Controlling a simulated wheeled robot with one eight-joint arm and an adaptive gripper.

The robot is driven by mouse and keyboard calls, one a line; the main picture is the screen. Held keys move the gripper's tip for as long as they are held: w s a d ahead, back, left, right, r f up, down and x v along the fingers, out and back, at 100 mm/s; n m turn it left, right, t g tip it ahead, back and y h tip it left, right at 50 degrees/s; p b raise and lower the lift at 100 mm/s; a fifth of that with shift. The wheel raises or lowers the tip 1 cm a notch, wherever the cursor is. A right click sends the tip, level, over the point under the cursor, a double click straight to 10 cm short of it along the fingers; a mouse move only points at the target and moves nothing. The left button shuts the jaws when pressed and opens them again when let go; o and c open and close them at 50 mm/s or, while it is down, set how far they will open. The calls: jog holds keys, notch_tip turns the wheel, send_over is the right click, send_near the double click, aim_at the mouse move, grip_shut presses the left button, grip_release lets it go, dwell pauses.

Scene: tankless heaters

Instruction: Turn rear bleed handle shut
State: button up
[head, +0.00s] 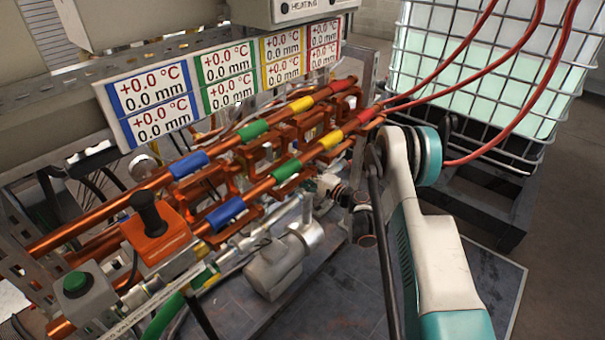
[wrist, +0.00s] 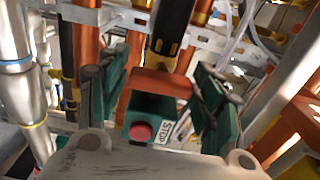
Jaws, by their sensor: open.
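I cannot pick out the rear bleed handle for certain in either view. I see no contact with the fingers. The fingers are not clear in the head view.
Orange pipes (head: 103,210) with coloured bands run across the rig below display panels (head: 229,75). An orange box with a black lever (head: 148,213) and a green button (head: 77,284) stand at the left. Red hoses (head: 473,62) cross before a caged tank (head: 495,75). Floor is clear at far right.

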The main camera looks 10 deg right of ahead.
jog(key=v, duration=0.7)
jog(key=shift+s, duration=0.15)
jog(key=shift+d, duration=0.2)
